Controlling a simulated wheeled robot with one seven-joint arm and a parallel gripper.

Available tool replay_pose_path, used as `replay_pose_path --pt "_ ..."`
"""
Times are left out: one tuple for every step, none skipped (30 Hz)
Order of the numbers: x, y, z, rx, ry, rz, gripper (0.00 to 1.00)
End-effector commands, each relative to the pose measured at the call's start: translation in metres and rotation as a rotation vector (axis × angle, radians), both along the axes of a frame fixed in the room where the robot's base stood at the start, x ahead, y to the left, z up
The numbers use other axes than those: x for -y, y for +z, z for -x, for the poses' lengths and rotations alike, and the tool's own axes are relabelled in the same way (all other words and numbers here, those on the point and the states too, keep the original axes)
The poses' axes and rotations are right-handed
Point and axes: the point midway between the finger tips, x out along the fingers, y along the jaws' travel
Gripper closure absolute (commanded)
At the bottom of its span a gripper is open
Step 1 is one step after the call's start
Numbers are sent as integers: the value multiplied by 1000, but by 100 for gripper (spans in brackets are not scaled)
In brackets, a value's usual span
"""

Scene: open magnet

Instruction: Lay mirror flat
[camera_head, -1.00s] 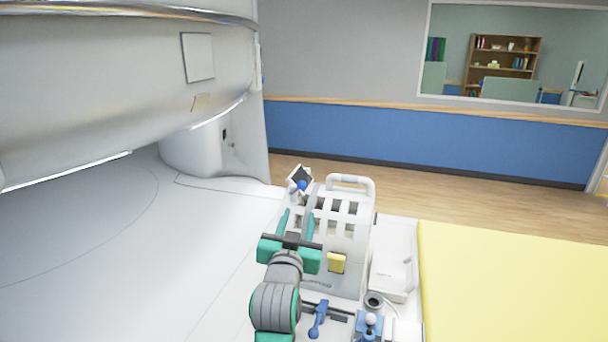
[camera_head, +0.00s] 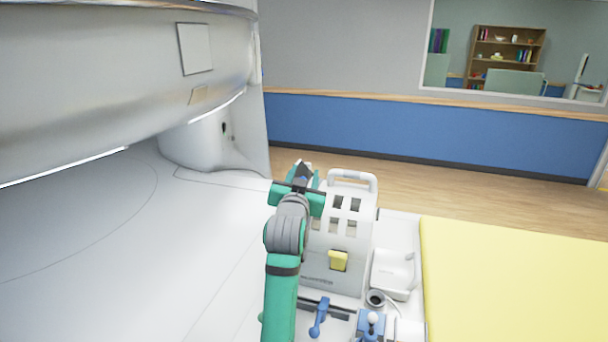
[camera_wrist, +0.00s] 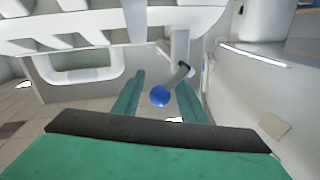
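The mirror (camera_head: 304,168) is a small dark square plate with a pale edge, at the top left corner of the white slotted rack. It looks tilted, and my gripper partly covers it. In the wrist view a blue ball (camera_wrist: 160,96) shows on the mirror's mount, with a grey curved arm (camera_wrist: 184,71) beyond it. My gripper (camera_wrist: 160,80) has its two green fingers apart, one on each side of the blue ball. I cannot tell whether either finger touches it. In the head view my gripper (camera_head: 299,182) is right in front of the mirror.
The white slotted rack (camera_head: 358,225) with a top handle (camera_head: 352,176) stands right of my arm. A yellow tab (camera_head: 338,261), blue levers (camera_head: 319,318) and a white container (camera_head: 393,275) are near it. The large white magnet (camera_head: 120,70) overhangs the left. A yellow surface (camera_head: 510,285) lies right.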

Motion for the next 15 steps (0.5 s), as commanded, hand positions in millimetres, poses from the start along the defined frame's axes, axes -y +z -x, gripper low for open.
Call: replay_pose_path --pt "1 0 -4 -1 0 0 62" --pt "1 0 -6 -1 0 0 62" --pt "1 -1 -7 -1 0 0 62" --pt "1 -1 -8 -1 0 0 62" --pt "2 -1 -9 -1 0 0 62" --pt "2 -1 -9 -1 0 0 62" --pt "1 -1 -10 -1 0 0 62" --pt "0 -1 -10 -1 1 0 62" --pt "0 -1 -10 -1 1 0 62" --pt "0 -1 -10 -1 1 0 62" --pt "0 -1 -10 -1 1 0 62" --pt "0 -1 -9 -1 1 0 62" --pt "0 -1 -9 -1 1 0 64" --pt "0 -1 -9 -1 2 0 71" --pt "-1 -1 -9 -1 2 0 81"
